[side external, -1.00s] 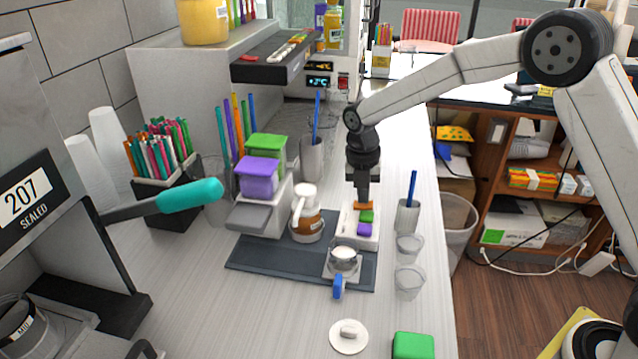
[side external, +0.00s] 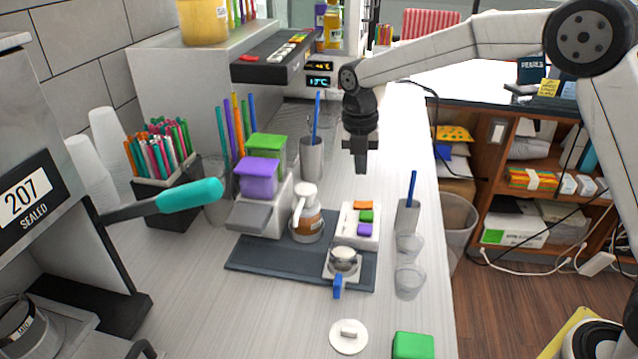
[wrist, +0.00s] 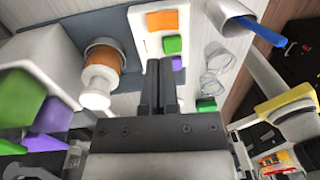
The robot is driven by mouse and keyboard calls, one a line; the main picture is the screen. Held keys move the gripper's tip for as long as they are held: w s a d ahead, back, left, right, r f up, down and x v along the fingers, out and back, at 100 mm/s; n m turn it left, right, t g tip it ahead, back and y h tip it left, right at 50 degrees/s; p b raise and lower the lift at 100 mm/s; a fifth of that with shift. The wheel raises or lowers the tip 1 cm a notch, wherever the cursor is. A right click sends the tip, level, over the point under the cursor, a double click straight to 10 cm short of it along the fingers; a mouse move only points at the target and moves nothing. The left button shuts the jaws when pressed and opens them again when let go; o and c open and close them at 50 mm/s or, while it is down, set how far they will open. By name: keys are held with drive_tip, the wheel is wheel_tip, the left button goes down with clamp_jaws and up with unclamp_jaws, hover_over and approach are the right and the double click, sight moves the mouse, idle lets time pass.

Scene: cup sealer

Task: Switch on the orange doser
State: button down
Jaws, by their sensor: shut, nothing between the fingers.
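A white switch panel (side external: 346,222) on the dark mat carries an orange switch (side external: 363,205), a green switch (side external: 366,216) and a purple switch (side external: 365,230). The wrist view shows the orange switch (wrist: 161,20) at the top, beyond the fingertips, with the purple one partly hidden by the fingers. A pump bottle with orange-brown contents (side external: 307,224) stands left of the panel. My gripper (side external: 361,170) is shut and empty, in the air above the panel and apart from the switches. I cannot tell from the picture whether the orange switch is on.
Purple (side external: 258,178) and green (side external: 267,147) lidded containers sit on a white stand left of the bottle. A portafilter-like holder (side external: 343,262) stands in front of the panel. Clear cups (side external: 409,280) and a straw holder (side external: 406,217) stand to the right. A teal-handled lever (side external: 190,196) juts in from the left.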

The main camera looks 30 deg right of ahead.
wheel_tip(320, 180, up, 7)
hover_over(371, 203)
drive_tip(key=w+a, duration=0.3)
drive_tip(key=shift+s+d+f, duration=0.1)
drive_tip(key=shift+s+f, duration=0.1)
drive_tip(key=shift+s, duration=0.05)
drive_tip(key=shift+s+d+h, duration=0.3)
drive_tip(key=shift+s+d, duration=0.15)
drive_tip(key=shift+d, duration=0.1)
drive_tip(key=f, duration=0.4)
drive_tip(key=s+d+f, duration=0.1)
drive_tip(key=f, duration=0.8)
drive_tip(key=shift+s+d+f, duration=0.15)
drive_tip(key=shift+f, duration=0.25)
